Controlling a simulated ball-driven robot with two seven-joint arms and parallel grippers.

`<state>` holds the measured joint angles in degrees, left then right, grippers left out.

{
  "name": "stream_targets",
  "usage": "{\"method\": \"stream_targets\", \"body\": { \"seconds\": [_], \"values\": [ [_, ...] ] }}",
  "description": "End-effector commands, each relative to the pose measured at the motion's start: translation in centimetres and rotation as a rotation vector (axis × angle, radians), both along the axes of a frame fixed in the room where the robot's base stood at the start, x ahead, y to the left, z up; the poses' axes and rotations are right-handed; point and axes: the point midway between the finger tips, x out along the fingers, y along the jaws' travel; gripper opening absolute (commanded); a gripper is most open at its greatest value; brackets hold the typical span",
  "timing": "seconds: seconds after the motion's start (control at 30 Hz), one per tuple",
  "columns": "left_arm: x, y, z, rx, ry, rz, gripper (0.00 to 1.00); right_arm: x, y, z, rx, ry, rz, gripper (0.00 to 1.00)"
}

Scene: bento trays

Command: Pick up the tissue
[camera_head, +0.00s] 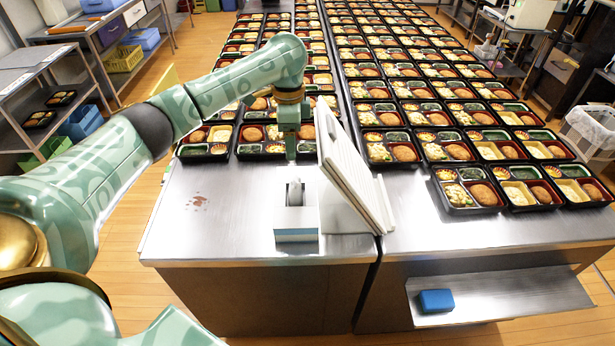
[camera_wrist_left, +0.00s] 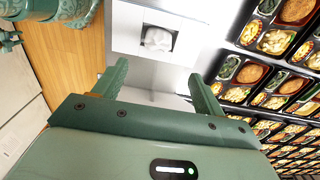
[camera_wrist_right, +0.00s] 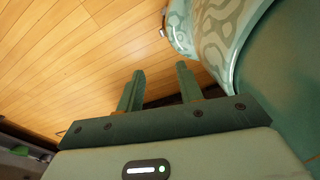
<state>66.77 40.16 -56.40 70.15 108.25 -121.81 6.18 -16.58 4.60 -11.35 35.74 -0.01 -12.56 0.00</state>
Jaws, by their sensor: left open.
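The tissue (camera_head: 295,190) is a small white tuft standing up from the opening of a white and pale blue tissue box (camera_head: 297,234) near the front edge of the left steel table. In the left wrist view the tissue (camera_wrist_left: 158,40) shows in the dark slot of the box (camera_wrist_left: 126,28), ahead of the fingers. My left gripper (camera_head: 291,156) points down above and behind the box, apart from the tissue. Its fingers (camera_wrist_left: 158,70) are open and empty. My right gripper (camera_wrist_right: 160,68) is open and empty over wooden floor, outside the head view.
A white upright panel (camera_head: 345,172) stands tilted just right of the box. Rows of filled bento trays (camera_head: 460,188) cover both tables behind. A reddish spill (camera_head: 197,202) lies on bare steel to the left. A blue block (camera_head: 436,300) rests on a lower shelf (camera_head: 510,298).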

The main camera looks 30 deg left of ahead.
Motion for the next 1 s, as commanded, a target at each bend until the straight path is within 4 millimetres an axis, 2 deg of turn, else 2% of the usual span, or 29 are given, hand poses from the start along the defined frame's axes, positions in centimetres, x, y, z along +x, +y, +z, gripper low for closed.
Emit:
{"method": "stream_targets", "body": {
  "seconds": [0.07, 0.3, 0.4, 0.73, 1.0],
  "values": [
    [-0.1, 0.0, -1.1, 0.002, 0.005, -0.003, 0.71, -0.3, 0.0, -0.6, -0.001, 0.006, 0.0, 0.36],
    [-0.2, 0.0, -7.3, 0.002, 0.007, -0.003, 0.71, -2.6, -0.1, -3.4, -0.002, 0.044, 0.002, 0.36],
    [-0.1, 0.0, -9.2, 0.001, 0.006, -0.004, 0.71, -2.8, -0.1, -4.2, -0.003, 0.049, 0.002, 0.36],
    [-0.1, 0.0, -11.8, 0.001, 0.003, -0.004, 0.71, -1.7, 0.0, -5.2, -0.001, 0.034, 0.003, 0.36],
    [-0.2, 0.1, -16.1, 0.002, 0.004, -0.003, 0.71, -2.3, 0.0, -7.2, 0.0, 0.046, 0.003, 0.36]
  ]
}}
